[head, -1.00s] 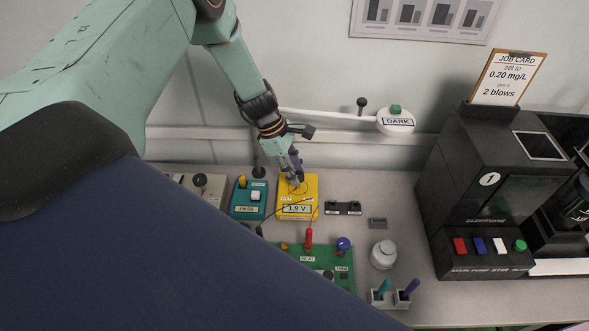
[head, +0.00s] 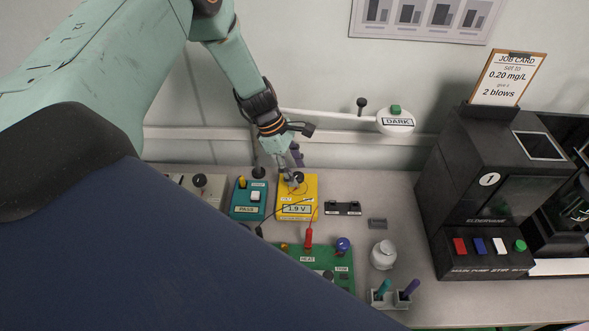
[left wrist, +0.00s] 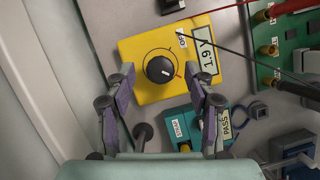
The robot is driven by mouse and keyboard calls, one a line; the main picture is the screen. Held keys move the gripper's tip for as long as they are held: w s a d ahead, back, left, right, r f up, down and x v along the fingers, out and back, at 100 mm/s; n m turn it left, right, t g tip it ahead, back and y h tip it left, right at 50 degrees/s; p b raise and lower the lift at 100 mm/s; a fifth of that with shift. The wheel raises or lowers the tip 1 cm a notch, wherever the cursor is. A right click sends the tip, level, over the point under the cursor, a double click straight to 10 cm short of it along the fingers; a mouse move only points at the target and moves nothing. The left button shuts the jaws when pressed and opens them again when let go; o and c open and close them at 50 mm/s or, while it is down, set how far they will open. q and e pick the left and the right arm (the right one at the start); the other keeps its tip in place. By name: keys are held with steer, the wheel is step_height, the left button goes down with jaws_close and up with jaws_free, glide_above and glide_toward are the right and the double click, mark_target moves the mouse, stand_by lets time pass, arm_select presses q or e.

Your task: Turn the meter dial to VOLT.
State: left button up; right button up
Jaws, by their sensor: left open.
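The yellow meter (head: 312,190) stands on the bench and its display reads 1.9 V. It also shows in the left wrist view (left wrist: 143,92), with its round black dial (left wrist: 160,69) inside a printed ring. My left gripper (head: 291,180) is above the meter. In the left wrist view it is open (left wrist: 160,76), with one finger on each side of the dial and a gap to it. My right gripper is not in view.
The teal PASS tester (head: 248,208) stands left of the meter. A green board (head: 340,265) with a red plug and blue knob lies in front, and thin leads cross to the meter. A black machine (head: 480,215) stands at right. A white DARK lamp arm (head: 395,121) is behind.

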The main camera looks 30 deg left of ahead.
mark_target(295, 175)
arm_select(q)
step_height(295, 175, up, 9)
steer(key=shift+r, duration=0.2)
stand_by(0.8)
